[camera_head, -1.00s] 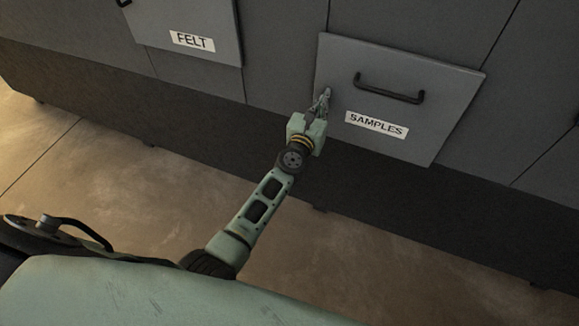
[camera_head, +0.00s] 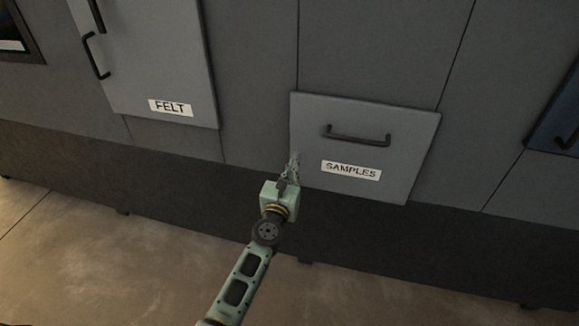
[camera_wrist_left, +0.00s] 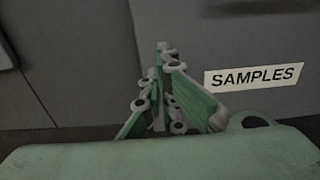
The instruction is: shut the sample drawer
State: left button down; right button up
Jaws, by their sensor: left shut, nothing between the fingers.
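The sample drawer (camera_head: 400,150) is a grey front with a dark bar handle (camera_head: 358,135) and a white "SAMPLES" label (camera_head: 351,171). It sits low in the grey cabinet and looks flush or nearly so; any small gap is hard to tell. My left gripper (camera_head: 294,158) is shut and empty at the lower left edge of the drawer front, left of the label. In the left wrist view the closed fingers (camera_wrist_left: 163,85) point at the drawer's left edge, with the label (camera_wrist_left: 254,77) to their right; contact cannot be told. My right gripper is not in view.
A grey "FELT" front (camera_head: 160,65) with dark handles is to the upper left. A blue-grey front (camera_head: 560,120) is at the right edge. A dark plinth (camera_head: 400,240) runs below the drawers. The brown floor (camera_head: 100,250) in front is clear.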

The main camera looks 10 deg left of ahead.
pick_arm(q)
jog(key=s, duration=0.8)
jog(key=s+d+f+m+g+h, duration=0.1)
jog(key=s+f+m+g, duration=0.2)
jog(key=s+f+m, duration=0.6)
jog(key=s+f+m+g, duration=0.3)
jog(key=f+m, duration=0.2)
jog(key=f, duration=0.9)
jog(key=s+d+f+m+g+h, duration=0.1)
jog(key=s+f+m+g, duration=0.2)
jog(key=s+f+m, duration=0.55)
jog(key=s+a+f+m+g+y, duration=0.1)
jog(key=s+f+m, duration=0.4)
jog(key=s, duration=0.5)
jog(key=s+a+f+m+g, duration=0.4)
jog(key=s+f, duration=0.4)
jog(key=s, duration=0.3)
jog(key=s+a+f+m+g+y, duration=0.1)
jog(key=s+a+f+m+g, duration=0.2)
jog(key=s+a+f+m, duration=0.3)
jog(key=s+f, duration=0.1)
jog(key=s, duration=0.3)
jog(key=shift+s+a+m+y, duration=0.25)
jog(key=shift+m+y, duration=0.05)
jog(key=shift+m, duration=0.05)
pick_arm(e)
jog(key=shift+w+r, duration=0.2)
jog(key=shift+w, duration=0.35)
